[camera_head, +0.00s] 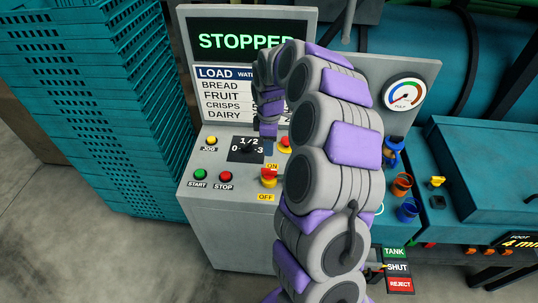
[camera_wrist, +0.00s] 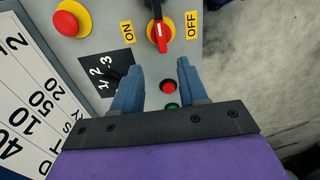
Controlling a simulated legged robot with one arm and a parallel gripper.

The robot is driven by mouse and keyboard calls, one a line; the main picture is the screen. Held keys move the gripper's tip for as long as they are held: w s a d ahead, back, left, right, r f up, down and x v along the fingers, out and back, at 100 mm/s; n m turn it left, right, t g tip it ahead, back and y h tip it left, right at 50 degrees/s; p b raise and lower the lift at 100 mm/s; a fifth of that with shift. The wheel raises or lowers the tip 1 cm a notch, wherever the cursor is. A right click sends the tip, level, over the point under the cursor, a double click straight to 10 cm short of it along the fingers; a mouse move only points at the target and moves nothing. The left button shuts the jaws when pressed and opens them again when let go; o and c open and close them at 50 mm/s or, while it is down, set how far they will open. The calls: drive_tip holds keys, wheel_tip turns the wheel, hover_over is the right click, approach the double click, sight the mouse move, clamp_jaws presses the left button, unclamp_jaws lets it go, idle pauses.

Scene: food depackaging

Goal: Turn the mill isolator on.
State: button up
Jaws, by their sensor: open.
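The mill isolator (camera_head: 268,177) is a red handle on a yellow disc on the grey control panel, with ON above it and OFF below it. In the wrist view the isolator (camera_wrist: 161,32) is ahead of the fingertips. The ON label (camera_wrist: 128,32) is left and the OFF label (camera_wrist: 193,26) right. Its red end with a white mark points down between the labels, toward my gripper. My gripper (camera_wrist: 160,68) is open and empty, its blue fingers apart and not visibly touching the handle. In the head view my arm hides part of the panel.
A screen (camera_head: 246,41) reads STOPPED. Near the isolator are a green start button (camera_head: 200,174), a red stop button (camera_head: 225,176), a selector knob (camera_wrist: 112,77) and a red emergency button (camera_wrist: 70,20). Teal crates (camera_head: 95,110) stand left; the gauge (camera_head: 404,94) is right.

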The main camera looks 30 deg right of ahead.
wheel_tip(320, 180, up, 5)
drive_tip(key=shift+r, duration=0.2)
idle(0.5)
drive_tip(key=s+a+r+m+b, duration=0.3)
drive_tip(key=s+a+m, duration=0.1)
drive_tip(key=s+a, duration=1.05)
drive_tip(key=s+f+m+g+b, duration=0.1)
drive_tip(key=s+f+m, duration=0.1)
drive_tip(key=s, duration=0.9)
drive_tip(key=s+a+f+m+b, duration=0.1)
drive_tip(key=s+m, duration=0.4)
drive_tip(key=s, duration=0.6)
wheel_tip(320, 180, down, 2)
drive_tip(key=shift+s+f+m+g+b, duration=0.15)
drive_tip(key=shift+m+g+b, duration=0.2)
drive_tip(key=shift+b, duration=0.35)
